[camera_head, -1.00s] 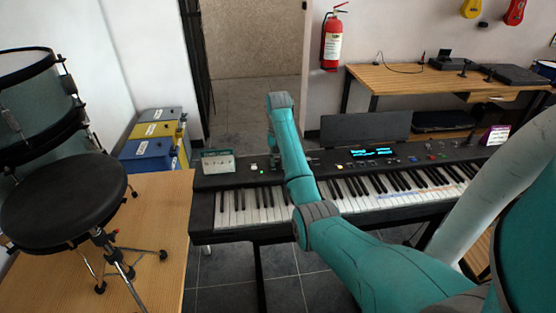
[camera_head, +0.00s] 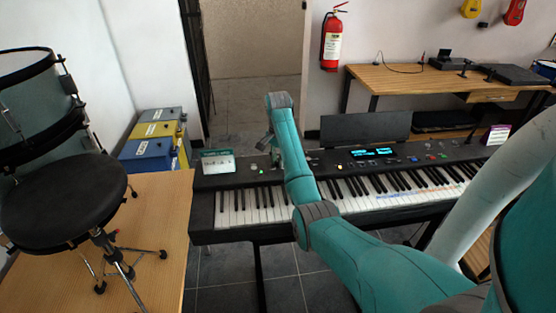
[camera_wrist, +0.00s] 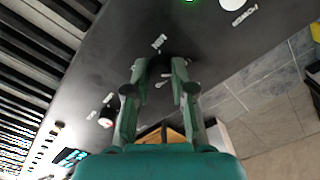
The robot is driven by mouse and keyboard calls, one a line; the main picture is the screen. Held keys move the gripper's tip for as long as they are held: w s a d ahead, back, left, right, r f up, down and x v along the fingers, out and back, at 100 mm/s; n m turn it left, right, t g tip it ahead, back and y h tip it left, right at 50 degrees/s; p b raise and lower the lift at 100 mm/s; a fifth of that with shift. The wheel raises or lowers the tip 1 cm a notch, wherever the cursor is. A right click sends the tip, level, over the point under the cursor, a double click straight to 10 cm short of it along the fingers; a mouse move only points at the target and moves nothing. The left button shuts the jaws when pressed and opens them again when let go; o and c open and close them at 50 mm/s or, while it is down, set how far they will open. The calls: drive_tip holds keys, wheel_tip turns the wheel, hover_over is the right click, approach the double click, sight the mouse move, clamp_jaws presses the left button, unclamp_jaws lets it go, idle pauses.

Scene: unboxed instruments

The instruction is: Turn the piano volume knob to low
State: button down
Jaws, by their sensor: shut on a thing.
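The piano (camera_head: 222,181) is a black keyboard on a stand, and its dark top panel (camera_wrist: 105,55) fills much of the wrist view. The volume knob (camera_wrist: 159,70) is a small dark knob on that panel, just below a white printed label, largely covered by the fingers. My gripper (camera_wrist: 160,66) has one finger on each side of the knob and is shut on it. The knob's pointer direction cannot be read clearly. In the head view my arm hides the knob and most of the gripper.
A green power light (camera_wrist: 190,1) and a white round button (camera_wrist: 232,4) lie near the knob. A drum stool (camera_head: 65,200) stands on a wooden platform at left. A wooden desk (camera_head: 400,78) is behind.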

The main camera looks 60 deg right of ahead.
idle(0.4)
drive_tip(key=c, duration=1)
unclamp_jaws()
